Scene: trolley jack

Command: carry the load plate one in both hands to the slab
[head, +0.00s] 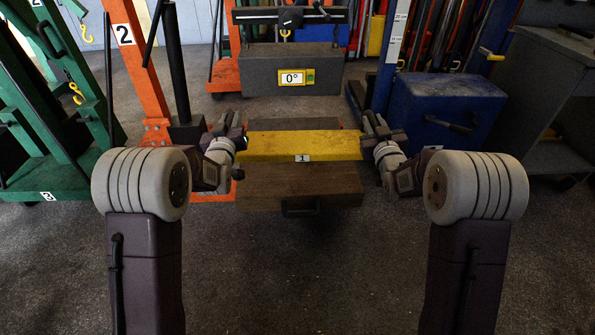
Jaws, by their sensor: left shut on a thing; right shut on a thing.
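The load plate one is a yellow plate (275,146) with a small white label "1" on its front edge, in the middle of the head view. My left gripper (237,140) is shut on its left end. My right gripper (366,138) is shut on its right end. The plate looks roughly level. Below and in front of it is a brown block (290,182) with a dark handle; I cannot tell whether the plate touches it. A grey slab-like block (290,70) with a "0°" display stands further back.
An orange frame (135,60) marked 2 and a green frame (45,165) stand at the left. A blue box (445,105) stands at the back right, with a grey cabinet (545,75) beyond it. The floor (300,280) in front is clear.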

